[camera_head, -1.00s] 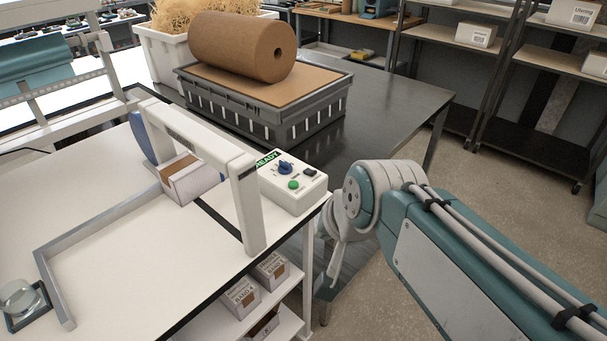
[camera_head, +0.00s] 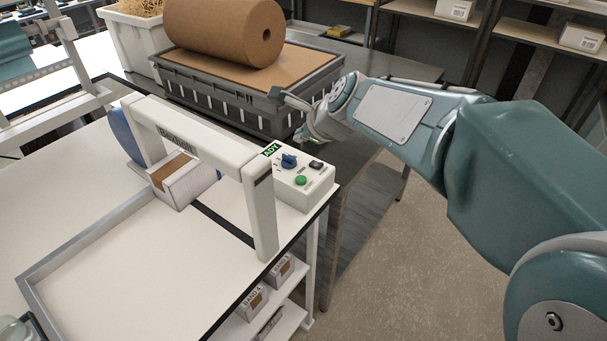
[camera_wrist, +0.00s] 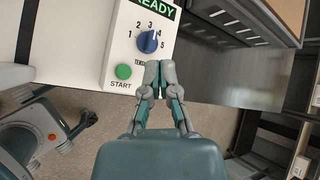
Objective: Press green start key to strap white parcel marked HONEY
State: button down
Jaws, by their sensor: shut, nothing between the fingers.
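The green start key (camera_head: 301,180) is a round button on the white control box (camera_head: 306,194) at the right end of the strapping machine. In the wrist view the key (camera_wrist: 123,71) sits above the word START, under a blue dial (camera_wrist: 148,41). A white parcel with a brown band (camera_head: 182,179) sits under the machine's arch (camera_head: 200,140); I cannot read its marking. My gripper (camera_wrist: 160,66) is shut and empty, to the right of the key and below the dial in the wrist view. In the head view it is above and behind the box, apart from it.
A grey crate (camera_head: 246,108) carrying a large brown paper roll (camera_head: 222,32) stands on the dark table behind. Boxes lie on the shelf (camera_head: 292,322) under the white bench. The bench top (camera_head: 130,262) left of the arch is mostly clear.

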send_over(303, 180)
notch_tip(303, 180, down, 7)
jog(key=shift+w+a+f, duration=0.1)
jog(key=shift+f, duration=0.8)
jog(key=shift+f, duration=0.15)
dwell(1.1)
jog(key=shift+f, duration=0.2)
jog(key=shift+f, duration=0.45)
dwell(0.7)
jog(key=shift+r, duration=0.9)
